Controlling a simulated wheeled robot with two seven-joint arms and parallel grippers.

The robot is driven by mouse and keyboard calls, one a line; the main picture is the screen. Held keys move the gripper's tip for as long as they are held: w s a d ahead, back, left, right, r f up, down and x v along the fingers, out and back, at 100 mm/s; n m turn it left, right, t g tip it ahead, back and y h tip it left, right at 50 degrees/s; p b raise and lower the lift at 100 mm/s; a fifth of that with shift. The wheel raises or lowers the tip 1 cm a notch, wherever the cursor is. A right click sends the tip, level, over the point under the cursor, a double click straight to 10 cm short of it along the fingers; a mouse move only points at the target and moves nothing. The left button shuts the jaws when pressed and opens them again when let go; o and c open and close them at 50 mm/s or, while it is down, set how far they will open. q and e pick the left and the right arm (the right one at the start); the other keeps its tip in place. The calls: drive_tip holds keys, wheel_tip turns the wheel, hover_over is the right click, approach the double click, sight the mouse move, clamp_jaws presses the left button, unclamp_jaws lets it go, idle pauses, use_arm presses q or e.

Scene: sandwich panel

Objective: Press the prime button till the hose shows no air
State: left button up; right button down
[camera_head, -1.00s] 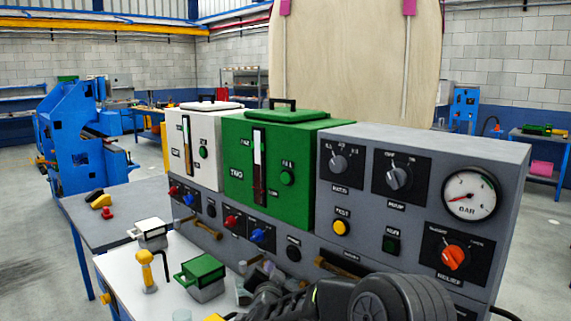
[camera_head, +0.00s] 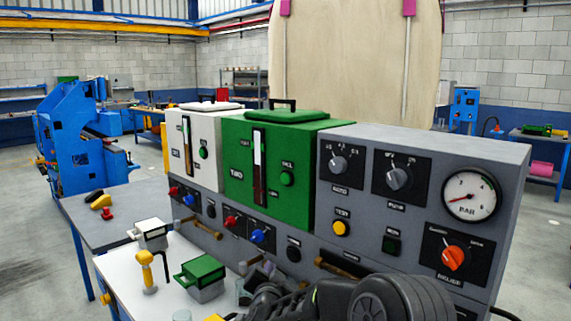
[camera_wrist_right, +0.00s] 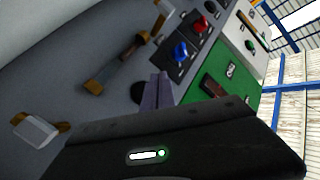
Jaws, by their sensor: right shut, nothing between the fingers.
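The grey panel (camera_head: 420,225) carries a white tank (camera_head: 203,150) and a green tank (camera_head: 262,180). A round black button (camera_head: 293,254) sits below the green tank; its label is too small to read. A brown hose piece (camera_head: 340,268) shows low on the panel, partly behind my arm. My right gripper (camera_head: 262,268) is low in front of the panel, left of that button. In the right wrist view its shut, empty fingers (camera_wrist_right: 157,90) partly cover a black button (camera_wrist_right: 139,93); contact cannot be told. My left gripper is not in view.
Red (camera_head: 231,221) and blue (camera_head: 257,236) knobs sit left of the black button. A yellow button (camera_head: 341,228), orange selector (camera_head: 453,258) and gauge (camera_head: 470,196) are at the right. The white table (camera_head: 125,270) holds a green-lidded box (camera_head: 203,272) and a yellow-handled tool (camera_head: 146,270).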

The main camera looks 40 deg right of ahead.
sight(292, 255)
idle(0.6)
drive_tip(key=a+b, duration=0.2)
drive_tip(key=a, duration=0.1)
drive_tip(key=shift+s+a, duration=0.15)
drive_tip(key=shift+a, duration=0.25)
drive_tip(key=d+b, duration=0.1)
drive_tip(key=d, duration=0.7)
drive_tip(key=shift+w+d+b, duration=0.3)
drive_tip(key=shift+w+d, duration=0.1)
idle(1.8)
